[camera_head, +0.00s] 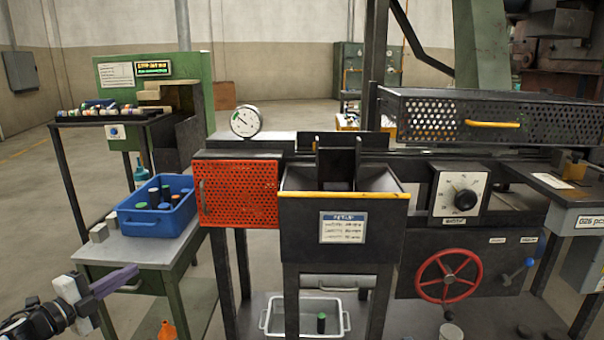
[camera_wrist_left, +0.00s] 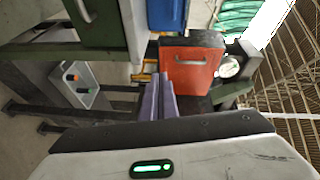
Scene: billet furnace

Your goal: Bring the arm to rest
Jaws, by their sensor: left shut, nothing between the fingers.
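My left gripper (camera_head: 115,281) comes in at the lower left of the head view. Its purple fingers are together with nothing between them. It is in the air in front of the grey side table (camera_head: 150,250), apart from the things on it. In the left wrist view my purple fingers (camera_wrist_left: 158,98) are side by side and closed, pointing toward the furnace front. My right gripper is not in either view.
A blue bin (camera_head: 157,224) with several billets stands on the side table. A red perforated guard (camera_head: 237,190) and a dark hopper (camera_head: 343,235) stand right of it. A white tray (camera_head: 272,325) sits below. A red handwheel (camera_head: 449,276) is at right.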

